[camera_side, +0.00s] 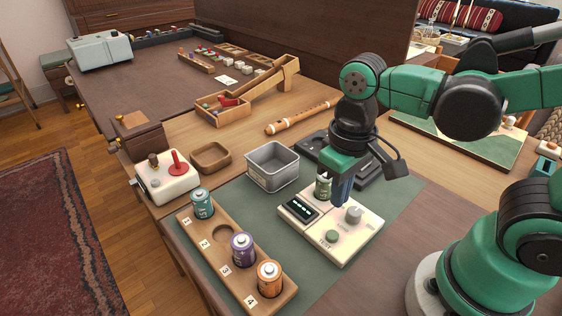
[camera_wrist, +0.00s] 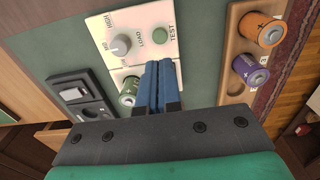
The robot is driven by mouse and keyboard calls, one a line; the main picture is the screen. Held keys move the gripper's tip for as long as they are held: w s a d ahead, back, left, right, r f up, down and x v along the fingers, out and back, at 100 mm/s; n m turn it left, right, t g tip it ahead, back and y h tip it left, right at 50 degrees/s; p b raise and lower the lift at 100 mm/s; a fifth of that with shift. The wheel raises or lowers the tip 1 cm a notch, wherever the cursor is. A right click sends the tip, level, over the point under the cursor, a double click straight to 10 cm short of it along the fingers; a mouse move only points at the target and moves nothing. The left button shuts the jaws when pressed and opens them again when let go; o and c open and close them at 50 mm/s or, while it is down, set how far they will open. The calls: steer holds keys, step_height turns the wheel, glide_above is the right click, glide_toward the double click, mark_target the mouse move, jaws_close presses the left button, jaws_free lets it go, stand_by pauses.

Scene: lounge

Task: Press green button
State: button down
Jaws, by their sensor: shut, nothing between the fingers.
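The green button (camera_side: 332,237), marked TEST, is on the front part of the cream tester box (camera_side: 357,238). It also shows uncovered in the wrist view (camera_wrist: 159,34), beside the LOAD knob (camera_wrist: 121,44). My gripper (camera_side: 341,203) is shut and empty, pointing down over the tester between its display (camera_side: 303,207) and the knob. In the wrist view its blue fingertips (camera_wrist: 159,64) are over the tester, a little below the button in the picture. I cannot tell their exact height. A green battery (camera_side: 323,187) stands upright at the tester's back, beside my fingers.
A wooden rack (camera_side: 212,257) in front holds teal (camera_side: 202,203), purple (camera_side: 243,249) and orange (camera_side: 269,278) batteries, with slot 2 empty. A metal tin (camera_side: 272,166) and a black device (camera_side: 370,172) stand behind the tester. A joystick box (camera_side: 166,183) is left.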

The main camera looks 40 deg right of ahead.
mark_target(332, 234)
steer(key=shift+f, duration=3.75)
steer(key=shift+f, duration=0.85)
steer(key=shift+r, duration=0.2)
steer(key=shift+w+r, duration=0.1)
steer(key=shift+r, duration=3.95)
steer(key=w+d+r+t, duration=0.4)
steer(key=w+t, duration=0.1)
steer(key=t, duration=0.2)
steer(key=shift+w+d, duration=0.2)
steer(key=shift+d, duration=0.05)
